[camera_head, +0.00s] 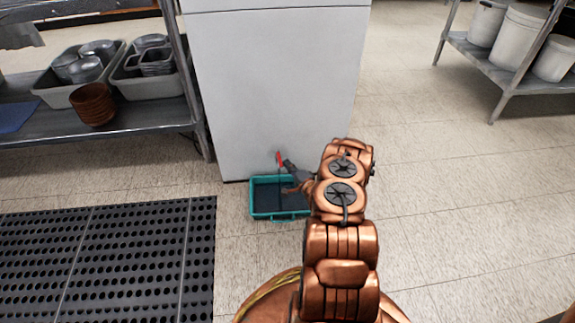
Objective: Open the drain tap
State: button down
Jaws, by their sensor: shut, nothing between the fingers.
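The drain tap shows as a small red handle (279,158) low on the front of the white cabinet (270,90). My gripper (286,168) is shut, right beside the red handle, just to its right and slightly below in the picture. I cannot tell whether it touches the handle. The tap's body and spout are too small or hidden to make out. A teal tray (252,205) sits on the floor below the tap, and my wrist covers part of its right side.
A metal shelf (150,120) with grey tubs and brown stacked bowls (93,104) stands at the left. A black perforated mat (110,265) lies at front left. A rack (480,65) with white buckets is at the upper right. The tiled floor at right is clear.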

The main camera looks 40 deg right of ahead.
jog(key=s+d+p, duration=0.1)
jog(key=s+p, duration=0.3)
jog(key=s, duration=0.7)
jog(key=shift+s+d, duration=0.15)
jog(key=shift+s, duration=0.1)
